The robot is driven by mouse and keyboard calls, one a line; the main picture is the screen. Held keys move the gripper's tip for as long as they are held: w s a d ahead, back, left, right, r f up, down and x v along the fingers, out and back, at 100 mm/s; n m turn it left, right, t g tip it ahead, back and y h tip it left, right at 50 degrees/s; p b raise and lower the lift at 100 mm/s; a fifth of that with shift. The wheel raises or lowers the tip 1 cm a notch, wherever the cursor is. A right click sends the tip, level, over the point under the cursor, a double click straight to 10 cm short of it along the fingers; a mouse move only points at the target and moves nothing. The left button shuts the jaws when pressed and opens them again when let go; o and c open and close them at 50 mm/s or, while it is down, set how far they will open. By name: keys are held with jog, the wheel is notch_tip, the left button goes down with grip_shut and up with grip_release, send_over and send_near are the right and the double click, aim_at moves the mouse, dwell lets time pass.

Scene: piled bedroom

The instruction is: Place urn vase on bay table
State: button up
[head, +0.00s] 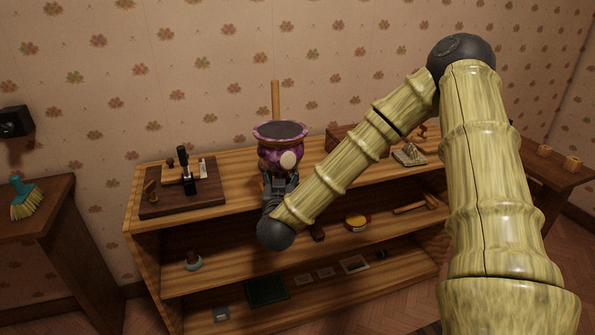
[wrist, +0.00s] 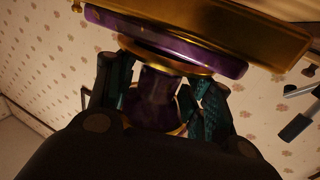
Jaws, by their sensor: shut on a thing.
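The urn vase (head: 283,150) is purple with a wide dark top and a pale round patch. It appears upright in front of the wall, over the top of the shelf unit in the head view. My gripper (head: 279,183) is below it, shut on its lower part. In the wrist view, the fingers of my gripper (wrist: 163,90) are on both sides of the narrow purple part of the urn vase (wrist: 156,92), with gold bands above and below. I cannot tell which surface is the bay table, or whether the vase touches the shelf top.
The wooden shelf unit (head: 228,198) holds a dark board (head: 158,207) with tools at left and small items at right. Lower shelves hold several small things. A dark table with a brush (head: 26,198) stands left; another dark table (head: 548,170) with cups stands right.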

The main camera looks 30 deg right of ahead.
jog(key=shift+w+a+f+p, duration=0.15)
jog(key=shift+w+a+f, duration=0.6)
jog(key=shift+w, duration=1.6)
jog(key=shift+w+a+f+p, duration=0.2)
jog(key=shift+w+a+f, duration=0.55)
jog(key=shift+w, duration=1.6)
jog(key=shift+w+a+f+p, duration=0.15)
jog(key=shift+w+a+f, duration=0.55)
jog(key=shift+w, duration=1.65)
jog(key=shift+f, duration=0.15)
jog(key=o, duration=0.9)
jog(key=shift+s+d+f, duration=0.1)
jog(key=shift+f, duration=0.1)
jog(key=o, duration=0.3)
jog(key=shift+o, duration=0.2)
jog(key=shift+r, duration=0.15)
